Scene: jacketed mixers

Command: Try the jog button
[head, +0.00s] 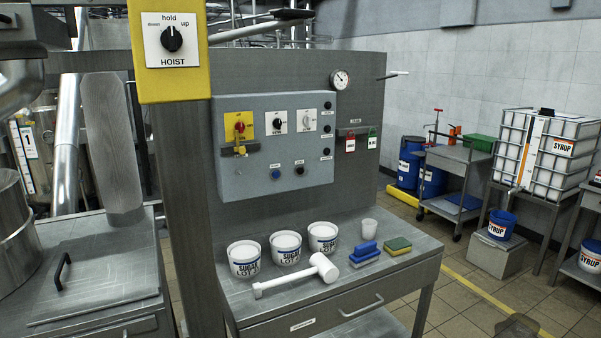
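A grey control panel (262,187) is fixed to the upright metal board behind the bench. Low on its front are a blue round button (276,174) and a black round button (299,170). Their labels are too small to read, so I cannot tell which one is the jog button. Above them are a red rotary switch (239,126) on a yellow plate, with a yellow lock-like piece below it, and two knobs on white plates, one black (280,122) and one pale (306,120). Neither of my grippers is in view.
A post with a yellow hoist switch box (172,46) rises at left. Floor at right is partly clear.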

